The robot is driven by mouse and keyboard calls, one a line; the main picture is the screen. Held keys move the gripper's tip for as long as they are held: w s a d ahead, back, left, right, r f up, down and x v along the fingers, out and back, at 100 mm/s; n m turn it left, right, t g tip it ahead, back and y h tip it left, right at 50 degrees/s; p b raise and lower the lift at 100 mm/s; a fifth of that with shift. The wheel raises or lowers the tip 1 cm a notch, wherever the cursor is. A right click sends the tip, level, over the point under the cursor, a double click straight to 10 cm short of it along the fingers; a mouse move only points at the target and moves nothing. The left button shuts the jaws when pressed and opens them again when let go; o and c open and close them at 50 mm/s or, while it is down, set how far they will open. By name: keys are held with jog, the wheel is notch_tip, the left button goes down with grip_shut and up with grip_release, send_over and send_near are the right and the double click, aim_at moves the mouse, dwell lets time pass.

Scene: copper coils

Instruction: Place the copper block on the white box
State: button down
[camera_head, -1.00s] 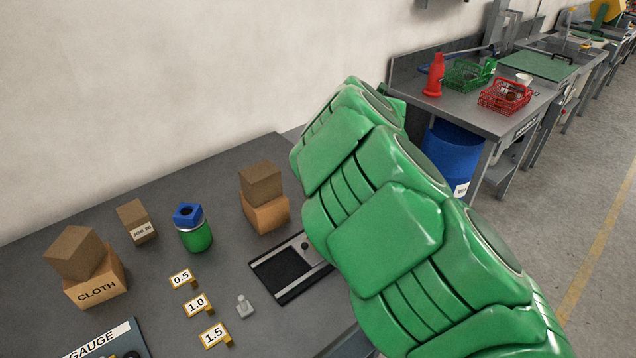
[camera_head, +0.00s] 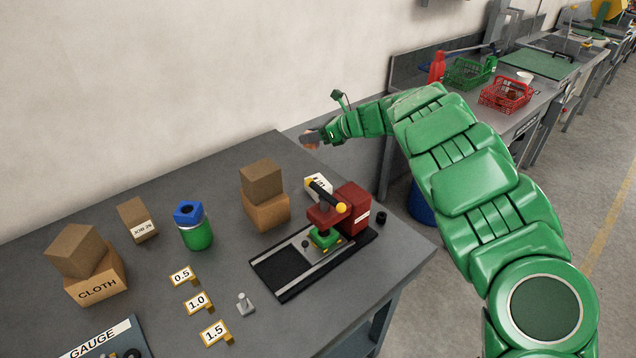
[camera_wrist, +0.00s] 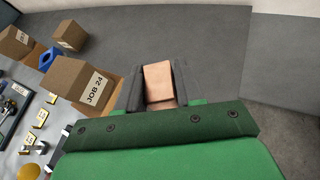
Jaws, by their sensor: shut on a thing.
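The copper block (camera_wrist: 158,80) is held between the two dark fingers of my gripper (camera_wrist: 157,72) in the wrist view. In the head view my gripper (camera_head: 309,138) is shut on it, above the back right of the bench near the wall; only a little of the block shows there. The white box (camera_head: 316,185) stands on the bench behind the red press, partly hidden by the press's lever. My gripper appears above and behind the white box, apart from it. I cannot make out the white box in the wrist view.
The red press (camera_head: 352,207) stands on a dark plate in front of the white box. Stacked brown boxes (camera_head: 266,211) stand left of it. A blue-and-green container (camera_head: 195,232), a smaller brown box (camera_head: 138,220) and yellow number tags (camera_head: 198,303) are farther left.

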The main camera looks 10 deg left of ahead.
aim_at(318, 182)
jog(key=shift+s+d+f+n+g, duration=0.35)
jog(key=shift+s+f+n+g, duration=0.25)
jog(key=shift+f, duration=1.2)
jog(key=shift+s+d+f+n+g, duration=0.35)
jog(key=shift+s+f+n+g, duration=0.2)
jog(key=shift+f, duration=1.2)
jog(key=shift+s+d+f+n+g, duration=0.35)
jog(key=shift+s+f+n+g, duration=0.25)
jog(key=shift+f, duration=1.2)
jog(key=shift+w, duration=0.1)
jog(key=c, duration=0.7)
grip_release()
jog(key=shift+f, duration=0.1)
jog(key=v, duration=1.2)
jog(key=shift+d, duration=0.15)
